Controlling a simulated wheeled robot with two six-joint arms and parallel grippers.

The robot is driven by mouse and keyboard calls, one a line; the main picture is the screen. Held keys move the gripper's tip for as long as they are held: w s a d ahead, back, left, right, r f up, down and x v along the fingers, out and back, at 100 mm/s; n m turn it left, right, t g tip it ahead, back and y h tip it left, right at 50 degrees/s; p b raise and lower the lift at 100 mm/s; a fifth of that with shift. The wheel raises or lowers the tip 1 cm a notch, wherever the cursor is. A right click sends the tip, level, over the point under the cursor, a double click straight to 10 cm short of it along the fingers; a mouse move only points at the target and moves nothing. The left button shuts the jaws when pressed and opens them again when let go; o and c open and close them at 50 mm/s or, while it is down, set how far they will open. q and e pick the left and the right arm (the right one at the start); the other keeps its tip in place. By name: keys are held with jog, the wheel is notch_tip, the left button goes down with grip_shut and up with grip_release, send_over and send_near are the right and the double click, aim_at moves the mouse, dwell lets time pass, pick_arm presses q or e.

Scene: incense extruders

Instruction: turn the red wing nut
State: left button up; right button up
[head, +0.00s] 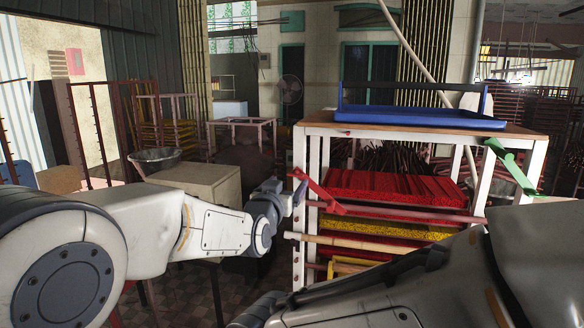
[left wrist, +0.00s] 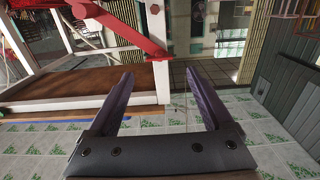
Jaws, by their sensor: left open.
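The red wing nut (head: 319,191) is a long, slanted red bar at the left front post of the white-framed extruder rack. In the left wrist view, the red wing nut (left wrist: 122,27) shows at the upper left against white beams, beyond the fingers and off to one side. My left gripper (head: 299,192) is just left of it in the head view, at about the same height. I cannot tell whether they touch in the head view. In the left wrist view, the gripper (left wrist: 160,74) is open, with nothing between its purple fingers. My right gripper is not in view.
A green wing nut (head: 512,165) is on the rack's right side. A blue tray (head: 420,117) sits on the rack's wooden top (head: 330,127). Red and yellow layers fill the rack below. A cardboard box (head: 200,185) stands behind my left arm.

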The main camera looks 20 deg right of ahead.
aim_at(294, 175)
pick_arm(q)
jog(key=p+x, duration=0.3)
jog(key=x, duration=0.2)
jog(key=shift+w+r, duration=0.1)
jog(key=shift+w, duration=0.05)
jog(key=shift+w+d, duration=0.4)
